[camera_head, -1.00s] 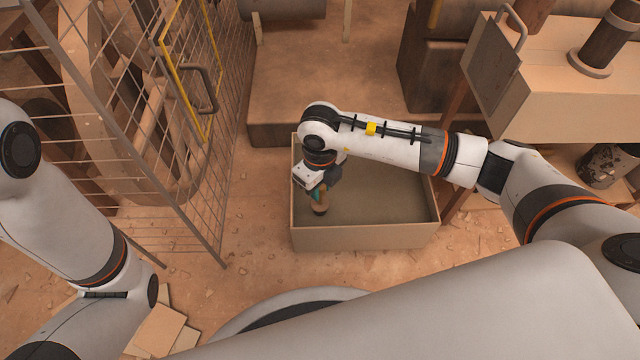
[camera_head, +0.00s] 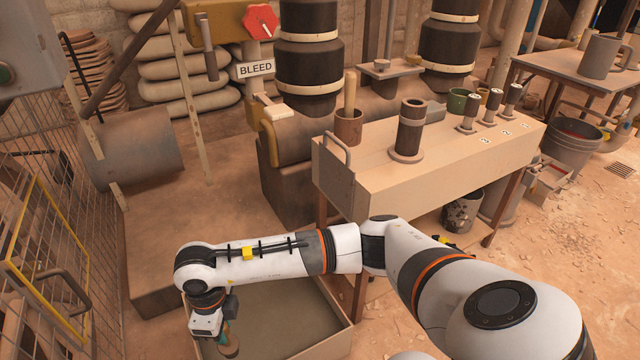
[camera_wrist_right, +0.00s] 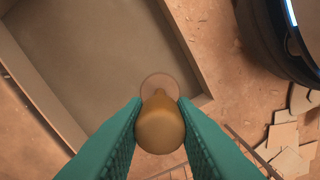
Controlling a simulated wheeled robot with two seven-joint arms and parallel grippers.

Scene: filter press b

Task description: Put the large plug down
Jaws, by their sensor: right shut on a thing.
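My right gripper (camera_head: 222,338) hangs over the near left part of a shallow beige bin (camera_head: 325,322). In the right wrist view its teal fingers (camera_wrist_right: 158,135) are shut on the large plug (camera_wrist_right: 162,125), a brown rounded piece with a wider round end beyond it. The plug also shows at the fingertips in the head view (camera_head: 230,347). My left gripper is out of view.
A bench (camera_head: 370,165) stands behind the bin, holding a dark flanged cylinder (camera_head: 409,130), a brown cup (camera_head: 349,127), a green mug (camera_head: 462,101) and small dark plugs (camera_head: 493,105). A mesh gate (camera_head: 40,240) stands at left. The bin floor (camera_head: 275,315) looks clear.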

